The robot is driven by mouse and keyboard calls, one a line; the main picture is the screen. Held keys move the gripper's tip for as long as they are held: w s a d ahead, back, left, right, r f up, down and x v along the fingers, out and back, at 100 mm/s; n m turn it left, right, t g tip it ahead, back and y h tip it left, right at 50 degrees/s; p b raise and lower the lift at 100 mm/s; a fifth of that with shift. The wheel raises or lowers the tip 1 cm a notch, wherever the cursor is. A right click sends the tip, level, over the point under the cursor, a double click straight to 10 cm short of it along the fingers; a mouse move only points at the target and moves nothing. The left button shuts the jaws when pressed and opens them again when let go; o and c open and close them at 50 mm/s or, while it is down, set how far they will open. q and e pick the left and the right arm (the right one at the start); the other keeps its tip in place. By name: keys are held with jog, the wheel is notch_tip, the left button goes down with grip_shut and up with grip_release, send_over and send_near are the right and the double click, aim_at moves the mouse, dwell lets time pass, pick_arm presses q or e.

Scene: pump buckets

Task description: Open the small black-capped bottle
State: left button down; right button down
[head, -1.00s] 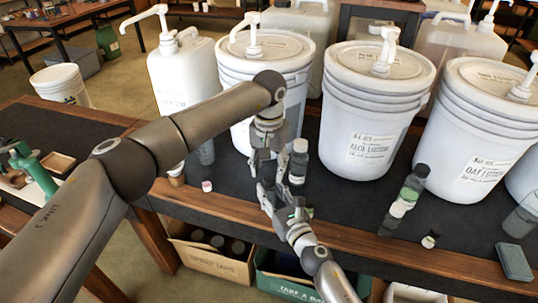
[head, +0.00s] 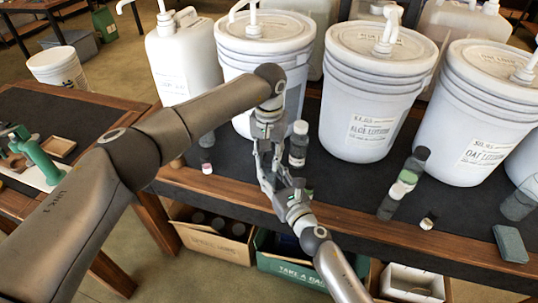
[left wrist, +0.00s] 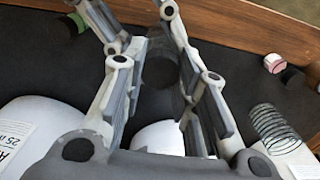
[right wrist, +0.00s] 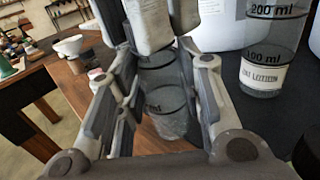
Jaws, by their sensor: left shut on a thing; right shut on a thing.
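The small bottle (right wrist: 165,110) is clear with dark volume marks and shows between the fingers of my right gripper (right wrist: 155,125) in the right wrist view. The fingers of my left gripper (right wrist: 162,25) are on its top from above, hiding the cap there. In the left wrist view a dark round shape, likely the black cap (left wrist: 160,70), shows between the fingers of my left gripper (left wrist: 160,50). In the head view my left gripper (head: 264,150) sits right above my right gripper (head: 272,176), and the two hide the bottle. Both are shut on it.
White pump buckets (head: 370,95) line the back. A small pink-lidded jar (head: 207,168) is left; bottles (head: 402,183) and a sponge (head: 510,244) are right. The bench's front edge is near.

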pick_arm(q)
jog(key=n, duration=0.4)
jog(key=shift+n, duration=0.3)
jog(key=n, duration=1.3)
jog(key=shift+r, duration=0.1)
jog(key=n, duration=1.1)
jog(key=shift+n, duration=0.4)
jog(key=n, duration=0.6)
jog(key=shift+n, duration=0.3)
jog(key=n, duration=1.1)
jog(key=shift+r+n, duration=0.1)
jog(key=shift+n, duration=0.2)
jog(key=n, duration=0.6)
jog(key=shift+n, duration=0.3)
jog(key=shift+w+r, duration=0.1)
